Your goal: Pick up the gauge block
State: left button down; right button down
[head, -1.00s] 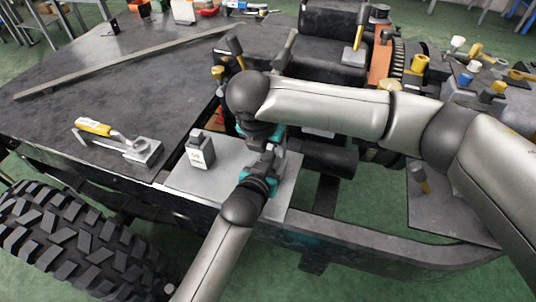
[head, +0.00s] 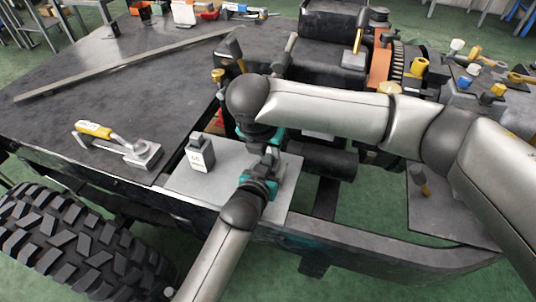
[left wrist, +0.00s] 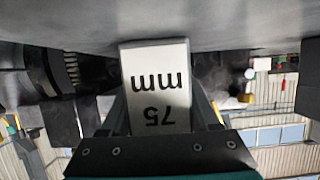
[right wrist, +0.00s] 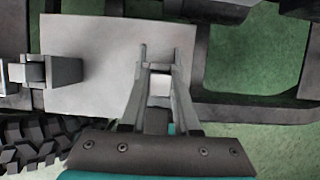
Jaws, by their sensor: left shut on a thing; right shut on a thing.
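A white gauge block marked "75 mm" (left wrist: 157,88) is between the fingers of my left gripper (left wrist: 165,100), which is shut on it. The lettering appears upside down in the left wrist view. In the head view my left gripper (head: 267,168) and right gripper (head: 266,146) meet over the grey plate, and the arms largely hide the held block. In the right wrist view, my right gripper (right wrist: 158,60) is shut around a small white face (right wrist: 160,85), seemingly the same block. A second dark block with a white label (head: 201,155) stands on the plate to the left.
The grey plate (head: 185,180) has bare room left of the grippers. A yellow-handled tool (head: 120,143) lies on the dark bench panel (head: 120,85). A large tyre (head: 70,245) is at lower left; machinery (head: 330,55) stands behind the arms.

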notch_tip(320, 180, up, 10)
jog(key=shift+r, duration=0.1)
pick_arm(q)
jog(key=shift+c, duration=0.2)
grip_release()
dwell(0.4)
